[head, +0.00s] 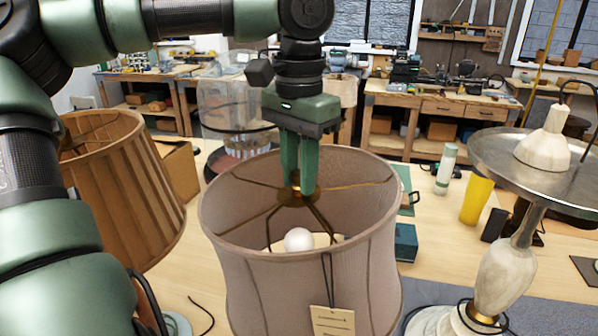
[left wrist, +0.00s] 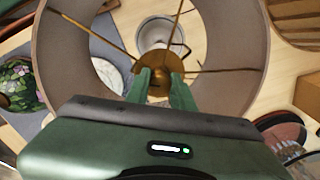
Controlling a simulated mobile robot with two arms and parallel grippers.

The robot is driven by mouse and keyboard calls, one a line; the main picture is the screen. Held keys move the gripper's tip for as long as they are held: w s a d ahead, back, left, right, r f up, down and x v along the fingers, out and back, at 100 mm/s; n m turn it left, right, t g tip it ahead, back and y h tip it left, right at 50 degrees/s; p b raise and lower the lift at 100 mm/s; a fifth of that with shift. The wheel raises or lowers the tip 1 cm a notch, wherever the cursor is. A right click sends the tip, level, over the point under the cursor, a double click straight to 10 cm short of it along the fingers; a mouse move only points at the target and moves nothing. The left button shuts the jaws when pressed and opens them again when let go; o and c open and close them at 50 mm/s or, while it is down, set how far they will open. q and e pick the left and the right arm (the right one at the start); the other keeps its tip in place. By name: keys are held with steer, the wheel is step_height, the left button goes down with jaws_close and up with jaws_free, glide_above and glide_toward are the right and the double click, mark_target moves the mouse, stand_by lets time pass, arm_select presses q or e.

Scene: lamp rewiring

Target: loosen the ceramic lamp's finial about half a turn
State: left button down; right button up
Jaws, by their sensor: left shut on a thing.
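A lamp with a mauve-grey fabric shade (head: 240,255) stands in the front middle of the head view. Its body is hidden by the shade, so I cannot see whether it is ceramic. Brass spokes meet at the shade's centre, where a brass finial (head: 297,198) sits. It also shows in the left wrist view (left wrist: 160,62). My left gripper (head: 299,184) points down into the shade's open top, shut on the finial. In the left wrist view its fingertips (left wrist: 160,82) lie on both sides of the brass. A white bulb (head: 298,239) is below the spokes. My right gripper is not in view.
A pleated tan shade (head: 125,190) stands close on the left. On the right are a marble-like lamp (head: 505,265) with a round metal disc (head: 490,165), a yellow cup (head: 476,200) and a white-green bottle (head: 446,170). A paper tag (head: 332,321) hangs on the shade's front.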

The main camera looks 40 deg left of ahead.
arm_select(q)
steer(key=n, duration=1.1)
steer(key=shift+n, duration=0.4)
steer(key=n, duration=0.5)
steer(key=shift+n, duration=0.3)
steer(key=n, duration=0.5)
steer(key=shift+f+n, duration=0.1)
steer(key=shift+n, duration=0.2)
steer(key=c, duration=1.2)
jaws_free()
